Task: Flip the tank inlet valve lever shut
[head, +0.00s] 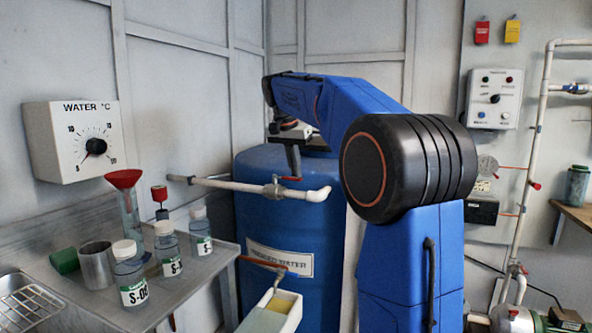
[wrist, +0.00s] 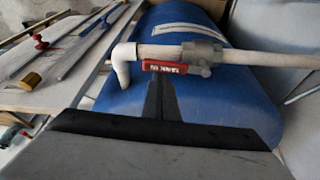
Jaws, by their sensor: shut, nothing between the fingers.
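The tank inlet valve (head: 274,188) sits on a white pipe above the blue tank (head: 262,225). Its red lever (head: 291,179) lies along the pipe, pointing toward the elbow. In the wrist view the lever (wrist: 165,66) runs beside the pipe from the grey valve body (wrist: 203,54). My gripper (head: 294,172) is shut and empty, with its fingers pointing down at the lever. In the wrist view the closed fingertips (wrist: 161,82) appear right at the lever's edge, near its middle. I cannot tell whether they touch it.
A metal bench (head: 217,250) at left holds sample bottles (head: 132,272), a steel cup (head: 97,265) and a red funnel (head: 123,180). A second red-handled valve (head: 263,264) is lower, over a white container (head: 272,314). A wall control box (head: 494,98) is at right.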

